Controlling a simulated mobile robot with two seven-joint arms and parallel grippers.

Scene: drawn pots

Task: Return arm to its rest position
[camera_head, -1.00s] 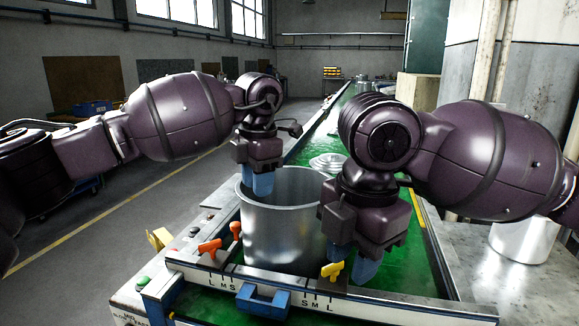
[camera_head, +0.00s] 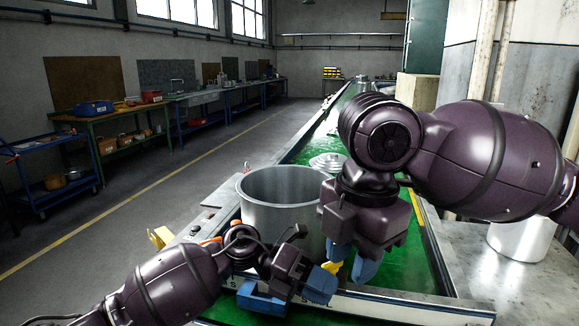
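A large silver pot (camera_head: 275,219) stands open on the green conveyor (camera_head: 415,268), its rim and left wall in view. My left gripper (camera_head: 320,284) is low in front of the pot, near the conveyor's front rail, with its arm coming in from the lower left.
A lid (camera_head: 327,161) lies behind the pot. Another metal pot (camera_head: 522,240) stands on the right-hand counter. Workbenches (camera_head: 108,125) line the left wall beyond open floor.

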